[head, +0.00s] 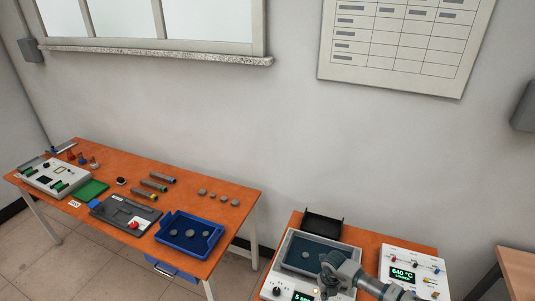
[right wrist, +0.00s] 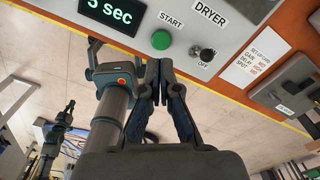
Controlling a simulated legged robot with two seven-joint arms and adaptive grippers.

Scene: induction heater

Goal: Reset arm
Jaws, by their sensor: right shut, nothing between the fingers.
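My right arm comes in at the bottom of the head view, with its gripper (head: 329,266) over the front of the dryer unit (head: 270,279). In the right wrist view the right gripper (right wrist: 160,73) is shut and empty, its fingertips together. The fingertips appear just below the green START button (right wrist: 161,40) on the dryer's panel; I cannot tell whether they touch the panel. A dark jointed shape at the lower left of the wrist view may be my left arm; its fingers are too small to tell. The left arm does not show in the head view.
A black ON/OFF knob (right wrist: 207,54) sits beside the button. A white control box (head: 415,270) with a green display stands right of the dryer. An orange table (head: 220,190) at left holds a blue tray (head: 166,237), tubes and devices. Clear floor lies between the tables.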

